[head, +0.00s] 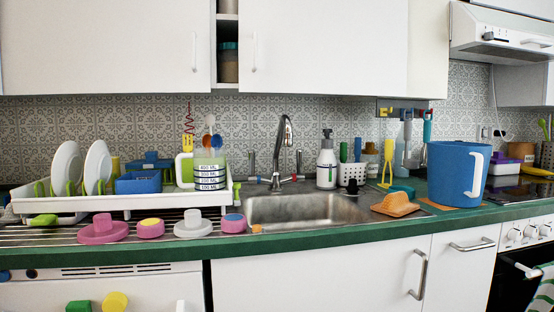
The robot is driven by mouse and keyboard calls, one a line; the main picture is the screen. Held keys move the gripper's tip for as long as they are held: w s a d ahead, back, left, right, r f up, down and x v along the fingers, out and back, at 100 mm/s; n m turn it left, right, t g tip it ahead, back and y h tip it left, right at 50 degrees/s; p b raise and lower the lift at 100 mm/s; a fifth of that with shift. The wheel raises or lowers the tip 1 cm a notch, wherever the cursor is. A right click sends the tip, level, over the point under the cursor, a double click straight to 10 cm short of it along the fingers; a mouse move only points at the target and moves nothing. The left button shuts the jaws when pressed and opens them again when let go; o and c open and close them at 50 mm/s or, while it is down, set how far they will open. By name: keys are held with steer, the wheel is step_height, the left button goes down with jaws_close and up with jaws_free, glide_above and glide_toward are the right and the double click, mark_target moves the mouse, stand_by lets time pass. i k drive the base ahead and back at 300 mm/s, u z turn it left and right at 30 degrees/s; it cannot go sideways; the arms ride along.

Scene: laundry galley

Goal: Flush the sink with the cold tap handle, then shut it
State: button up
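The sink (330,207) is a steel basin set in the green-edged counter, in the middle of the head view. A curved chrome tap (284,150) stands behind it. Small blue and red marks show near the tap's base, but I cannot tell for sure which handle is cold. No water stream is visible from the spout. My gripper is not in view.
A white dish rack (130,200) with plates and a measuring jug (208,172) stands left of the sink. A soap bottle (326,162) and a white holder (351,174) stand behind the basin. An orange piece (396,204) and a large blue mug (452,172) are at right.

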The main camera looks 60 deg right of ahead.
mark_target(252, 179)
steer(key=k, duration=0.35)
steer(key=z, duration=0.9)
